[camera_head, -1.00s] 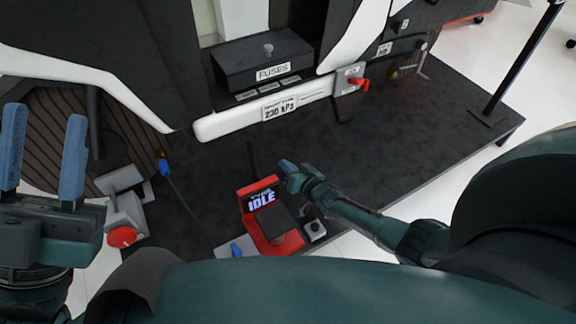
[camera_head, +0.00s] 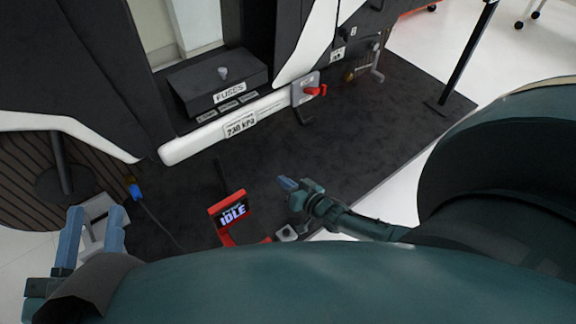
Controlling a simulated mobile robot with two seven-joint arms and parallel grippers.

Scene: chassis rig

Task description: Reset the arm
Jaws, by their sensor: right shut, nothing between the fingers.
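My right arm comes in from the right. Its gripper (camera_head: 287,184) is shut and empty, above the dark platform and to the right of the red device. My left gripper (camera_head: 92,228) is at the lower left, with its two blue fingers spread apart and nothing seen between them. My own body hides its lower part.
A red device (camera_head: 213,210) with a screen reading IDLE stands on the dark platform (camera_head: 390,135), partly hidden by my body. Behind are a FUSES box (camera_head: 190,95), a white bar (camera_head: 185,147) and a red-handled switch (camera_head: 316,91). Bare platform lies right of my right gripper.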

